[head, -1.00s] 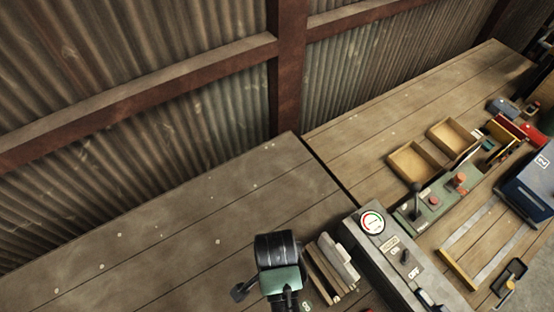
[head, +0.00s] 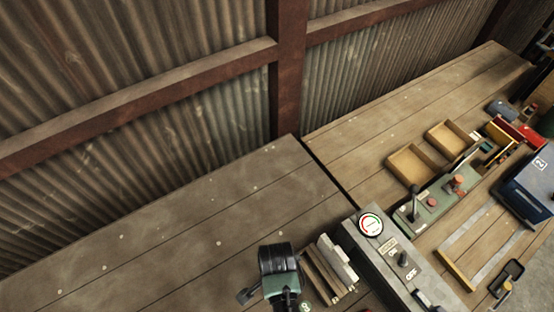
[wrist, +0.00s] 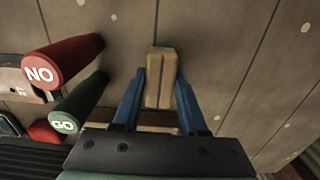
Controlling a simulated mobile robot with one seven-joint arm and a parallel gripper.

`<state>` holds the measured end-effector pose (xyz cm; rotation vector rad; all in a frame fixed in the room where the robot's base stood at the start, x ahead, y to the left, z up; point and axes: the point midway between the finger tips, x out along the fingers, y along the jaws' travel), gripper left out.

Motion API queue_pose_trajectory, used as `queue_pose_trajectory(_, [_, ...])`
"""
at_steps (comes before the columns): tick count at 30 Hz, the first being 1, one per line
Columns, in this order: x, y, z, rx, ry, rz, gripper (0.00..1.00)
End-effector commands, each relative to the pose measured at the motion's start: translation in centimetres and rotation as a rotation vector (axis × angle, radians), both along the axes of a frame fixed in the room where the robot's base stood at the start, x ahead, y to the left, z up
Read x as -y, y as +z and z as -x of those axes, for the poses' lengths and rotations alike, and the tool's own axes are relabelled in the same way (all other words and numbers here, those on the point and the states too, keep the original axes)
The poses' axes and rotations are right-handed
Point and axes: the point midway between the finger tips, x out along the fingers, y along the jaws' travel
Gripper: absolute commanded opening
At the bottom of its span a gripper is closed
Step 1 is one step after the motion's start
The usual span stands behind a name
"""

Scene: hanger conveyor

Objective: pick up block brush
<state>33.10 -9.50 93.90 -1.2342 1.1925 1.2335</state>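The wooden block (wrist: 160,77), likely the block brush, lies over the grey planks in the middle of the wrist view. I cannot see any bristles. In the head view the fingers are not visible, and I cannot make out the brush clearly there.
Close left of my gripper are a red NO cylinder (wrist: 62,62) and a green GO cylinder (wrist: 78,106). In the head view a slatted wooden piece (head: 325,272) lies beside a grey control box (head: 385,262). Open trays (head: 412,163) stand farther right. The left bench is clear.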

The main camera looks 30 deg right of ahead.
Motion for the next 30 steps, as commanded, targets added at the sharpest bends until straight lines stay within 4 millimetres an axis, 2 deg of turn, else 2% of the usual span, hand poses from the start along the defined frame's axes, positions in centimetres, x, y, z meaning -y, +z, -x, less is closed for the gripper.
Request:
queue_pose_trajectory(1, [0.0, 0.0, 0.0, 0.0, 0.0, 0.0, 0.27])
queue_pose_trajectory(6, [0.0, 0.0, 0.0, 0.0, 0.0, 0.0, 0.0])
queue_pose_trajectory(16, [0.0, 0.1, 0.0, 0.0, 0.0, 0.0, 0.0])
queue_pose_trajectory(20, [0.0, 0.7, -0.1, 0.001, 0.0, 0.001, 0.0])
queue_pose_trajectory(25, [0.0, 2.7, -0.1, 0.003, 0.002, 0.001, 0.0])
queue_pose_trajectory(30, [0.1, 5.8, -0.2, 0.005, 0.001, 0.003, 0.0])
